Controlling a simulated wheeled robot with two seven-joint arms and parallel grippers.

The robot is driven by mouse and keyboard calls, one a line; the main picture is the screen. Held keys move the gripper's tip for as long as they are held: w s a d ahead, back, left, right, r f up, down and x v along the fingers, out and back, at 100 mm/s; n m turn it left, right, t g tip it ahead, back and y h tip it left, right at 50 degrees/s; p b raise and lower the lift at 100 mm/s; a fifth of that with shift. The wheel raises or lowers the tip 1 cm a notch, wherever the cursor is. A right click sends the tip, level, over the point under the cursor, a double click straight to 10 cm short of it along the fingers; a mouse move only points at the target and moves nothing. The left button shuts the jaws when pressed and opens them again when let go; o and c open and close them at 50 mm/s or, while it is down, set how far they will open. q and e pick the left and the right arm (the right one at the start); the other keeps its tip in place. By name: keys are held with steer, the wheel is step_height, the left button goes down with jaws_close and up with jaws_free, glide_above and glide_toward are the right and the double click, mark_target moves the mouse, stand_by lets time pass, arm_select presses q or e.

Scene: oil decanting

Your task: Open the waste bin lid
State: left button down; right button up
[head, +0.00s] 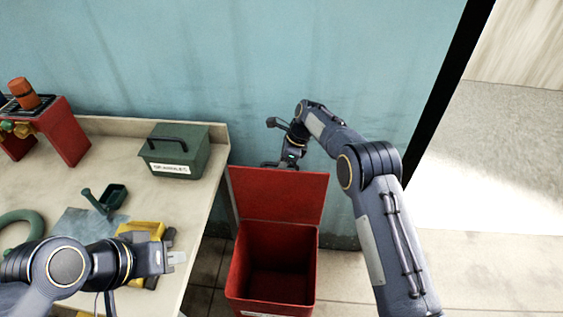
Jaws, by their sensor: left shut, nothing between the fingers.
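The red waste bin (237,275) stands on the floor to the right of the workbench. Its lid (280,194) is raised and tilts up at the back, so the bin's dark, empty-looking inside shows. My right gripper (282,163) is at the lid's upper edge, partly behind it; its fingers are too small and hidden to read, and I cannot tell whether it touches the lid. My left gripper (176,258) is shut and empty above the right side of the workbench, left of the bin.
The workbench (200,205) holds a green labelled box (174,155), a green scoop (108,198), a yellow object (143,230), a green ring (18,222) and a red stand (62,130) with an orange-topped item (24,93). A blue-green wall is behind. Floor right of the bin is clear.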

steer(key=shift+a+r, duration=0.1)
steer(key=shift+r, duration=0.35)
steer(key=b+v, duration=0.1)
steer(key=v, duration=0.5)
steer(key=shift+r, duration=0.1)
steer(key=shift+d+r, duration=0.35)
steer(key=shift+r, duration=0.1)
